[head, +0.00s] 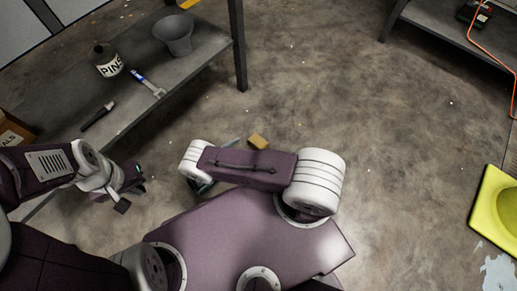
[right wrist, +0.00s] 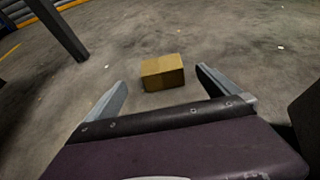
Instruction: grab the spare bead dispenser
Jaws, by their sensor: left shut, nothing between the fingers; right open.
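I cannot pick out a bead dispenser for certain in either view. A small tan box (head: 258,141) lies on the concrete floor just beyond my right arm in the head view. It also shows in the right wrist view (right wrist: 162,72), ahead of my right gripper (right wrist: 161,78). That gripper is open, its two fingers spread to either side of the box in the picture; no contact shows. In the head view my right arm hides most of that gripper. My left gripper (head: 128,192) is shut and empty, beside the shelf at the left.
A yellow-green object (head: 492,203) lies at the right. The floor between is open.

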